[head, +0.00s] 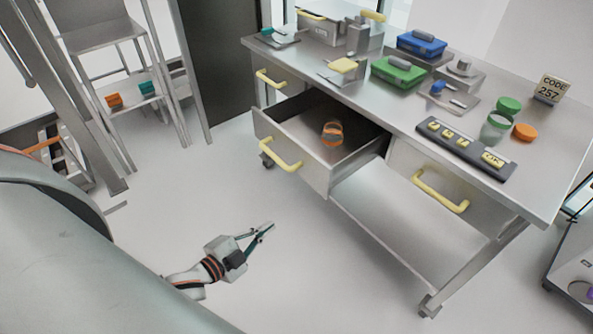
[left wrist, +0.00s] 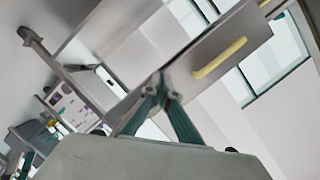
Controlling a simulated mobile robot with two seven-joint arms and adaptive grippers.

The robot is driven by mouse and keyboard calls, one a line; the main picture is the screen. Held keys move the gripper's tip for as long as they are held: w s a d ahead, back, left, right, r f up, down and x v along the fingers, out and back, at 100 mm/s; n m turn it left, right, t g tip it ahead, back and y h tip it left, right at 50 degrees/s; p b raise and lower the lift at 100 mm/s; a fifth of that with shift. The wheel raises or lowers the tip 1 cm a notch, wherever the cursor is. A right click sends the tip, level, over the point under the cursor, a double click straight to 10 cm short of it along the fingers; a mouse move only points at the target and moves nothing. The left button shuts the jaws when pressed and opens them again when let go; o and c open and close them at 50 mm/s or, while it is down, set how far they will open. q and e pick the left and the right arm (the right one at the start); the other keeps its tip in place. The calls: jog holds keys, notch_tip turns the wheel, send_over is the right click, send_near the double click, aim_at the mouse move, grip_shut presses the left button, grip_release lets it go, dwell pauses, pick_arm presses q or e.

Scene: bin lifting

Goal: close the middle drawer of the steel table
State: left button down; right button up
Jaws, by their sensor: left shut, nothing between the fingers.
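The steel table (head: 395,110) stands at the right of the head view. Its middle drawer (head: 300,160) is pulled well out, with a yellow handle (head: 280,154) on its front. An orange-banded round object (head: 332,133) lies inside it. My left gripper (head: 268,227) is shut and empty, in front of the drawer and apart from it, below the handle in the picture. In the left wrist view, the fingers (left wrist: 162,80) show with a steel drawer front and a yellow handle (left wrist: 219,58) beyond them. My right gripper is not in view.
The drawers on either side (head: 270,78) (head: 440,185) look closed. The tabletop holds a green box (head: 398,72), a blue box (head: 422,44), a black button strip (head: 465,148) and jars. A steel rack (head: 120,90) stands at the left. The floor before the table is clear.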

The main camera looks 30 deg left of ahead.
pick_arm(q)
jog(key=w+a+r+m+t+h, duration=0.2)
jog(key=w+a+r+m+h, duration=0.15)
jog(key=r+m, duration=0.35)
jog(key=m, duration=0.2)
send_near(307, 168)
jog(key=x, duration=0.6)
jog(key=shift+w+d, duration=0.1)
jog(key=shift+w, duration=0.3)
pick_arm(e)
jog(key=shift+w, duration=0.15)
pick_arm(q)
jog(key=shift+w, duration=0.1)
